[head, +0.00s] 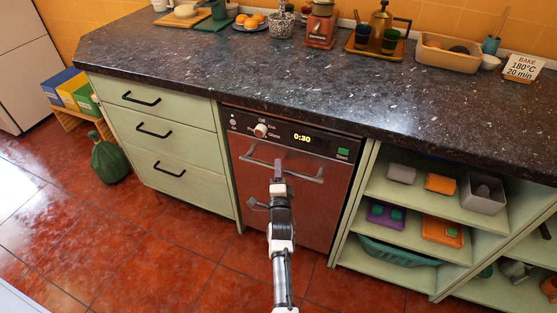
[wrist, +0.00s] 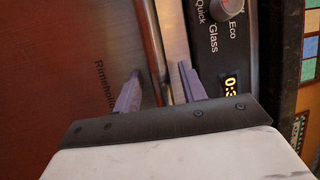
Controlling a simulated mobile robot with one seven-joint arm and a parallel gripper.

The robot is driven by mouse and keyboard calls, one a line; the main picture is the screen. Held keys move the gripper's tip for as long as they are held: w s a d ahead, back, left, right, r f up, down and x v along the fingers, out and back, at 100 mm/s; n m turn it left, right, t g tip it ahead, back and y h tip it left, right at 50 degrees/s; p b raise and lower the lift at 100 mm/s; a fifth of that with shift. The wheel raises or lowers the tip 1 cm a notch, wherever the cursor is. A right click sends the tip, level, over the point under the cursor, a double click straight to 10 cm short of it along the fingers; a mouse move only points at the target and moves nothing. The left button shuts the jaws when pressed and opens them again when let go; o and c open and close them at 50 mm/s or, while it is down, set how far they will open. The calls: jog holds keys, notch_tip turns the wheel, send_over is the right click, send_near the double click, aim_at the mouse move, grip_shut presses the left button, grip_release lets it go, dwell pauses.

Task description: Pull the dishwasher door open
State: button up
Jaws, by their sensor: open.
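The dishwasher (head: 310,205) has a reddish metallic door that looks closed, below a dark control panel (head: 295,137) reading 0:30. A grey horizontal bar handle (head: 308,178) crosses the upper door. My gripper (head: 277,168) is at the handle, left of its middle, and hides part of it. In the wrist view my gripper (wrist: 160,70) is open, with one purple-grey finger on each side of the bar handle (wrist: 152,38). The fingers look apart from the bar; whether either touches it is hard to tell.
Green drawers (head: 160,130) with black handles stand left of the dishwasher. Open shelves (head: 415,230) with boxes and a basket stand right. A dark speckled countertop (head: 240,75) overhangs above. The red tiled floor (head: 180,250) in front is clear; a green sack (head: 110,160) lies far left.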

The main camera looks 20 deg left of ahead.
jog(key=shift+w+a, duration=0.15)
jog(key=shift+w, duration=0.3)
jog(key=shift+s+r, duration=0.1)
grip_shut()
